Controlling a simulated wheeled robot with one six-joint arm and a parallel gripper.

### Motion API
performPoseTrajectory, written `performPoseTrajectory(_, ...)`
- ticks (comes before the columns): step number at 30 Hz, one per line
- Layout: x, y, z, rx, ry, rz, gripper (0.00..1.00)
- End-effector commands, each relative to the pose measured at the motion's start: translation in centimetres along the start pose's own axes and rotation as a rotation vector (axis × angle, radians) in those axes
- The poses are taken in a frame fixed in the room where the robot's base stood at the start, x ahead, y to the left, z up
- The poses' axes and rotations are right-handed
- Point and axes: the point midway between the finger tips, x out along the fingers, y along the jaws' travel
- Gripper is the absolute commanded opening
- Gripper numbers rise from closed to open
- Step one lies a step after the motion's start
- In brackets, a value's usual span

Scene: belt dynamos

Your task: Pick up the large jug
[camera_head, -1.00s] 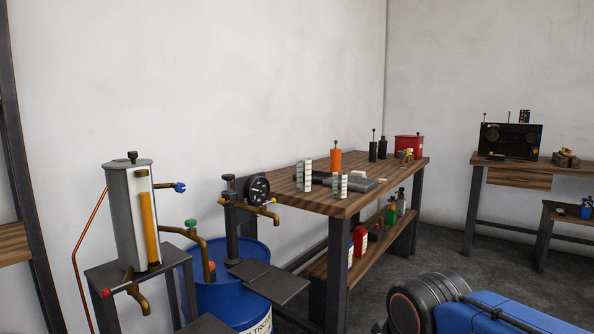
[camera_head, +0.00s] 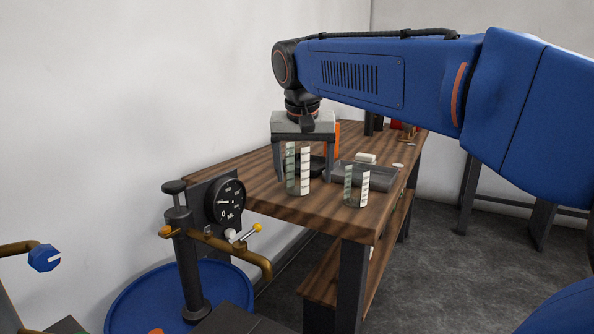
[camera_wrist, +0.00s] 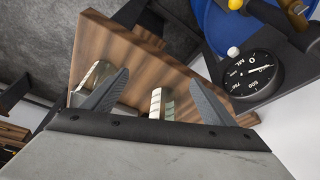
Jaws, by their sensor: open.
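The large jug (camera_head: 291,170), a clear glass cylinder with a white marked strip, stands upright on the wooden workbench (camera_head: 262,193) near its front. A smaller jug (camera_head: 349,188) of the same look stands to its right. My gripper (camera_head: 305,178) points down over the large jug, its two fingers apart, one on each side of it in the head view. The smaller jug (camera_wrist: 93,78) shows beyond the left finger. I cannot tell whether a finger touches the large jug.
A grey tray (camera_head: 368,177) lies behind the smaller jug. An orange item (camera_head: 333,137) is partly hidden behind my gripper.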

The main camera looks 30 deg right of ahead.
Motion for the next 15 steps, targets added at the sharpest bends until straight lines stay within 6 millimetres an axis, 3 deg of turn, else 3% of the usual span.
performPoseTrajectory(1,-0.8,-0.8,-2.1,0.037,0.001,0.015,0.79)
performPoseTrajectory(6,-3.2,-2.6,-7.9,0.183,0.009,0.072,0.79)
performPoseTrajectory(12,-4.9,-4.3,-13.0,0.332,0.023,0.125,0.79)
performPoseTrajectory(15,-5.4,-4.7,-14.4,0.379,0.029,0.142,0.79)
